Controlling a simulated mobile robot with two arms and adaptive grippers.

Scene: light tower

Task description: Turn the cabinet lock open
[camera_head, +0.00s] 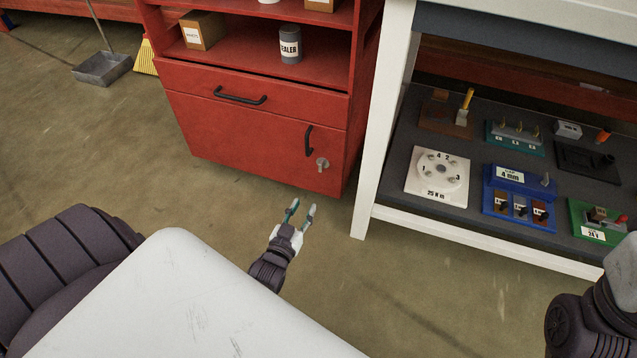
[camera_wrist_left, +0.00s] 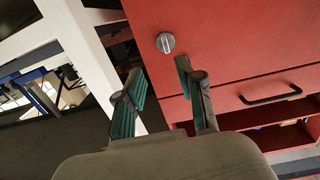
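The red cabinet (camera_head: 250,128) stands at the top middle of the head view, with a drawer above a door. The cabinet lock (camera_head: 322,164) is a small round silver piece low on the right of the door, below a black vertical handle (camera_head: 309,141). The lock also shows in the left wrist view (camera_wrist_left: 165,43), with a raised bar across its face. My left gripper (camera_head: 302,206) is open and empty, apart from the lock and below it in the head view. Its two green-padded fingers (camera_wrist_left: 160,88) are spread in the wrist view. My right gripper is out of view.
A white-framed bench (camera_head: 370,165) stands just right of the cabinet; its dark lower shelf (camera_head: 395,195) holds several small fixtures. A sealer can (camera_head: 290,45) and a box (camera_head: 203,30) sit on the cabinet's open shelf. The floor before the cabinet is clear.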

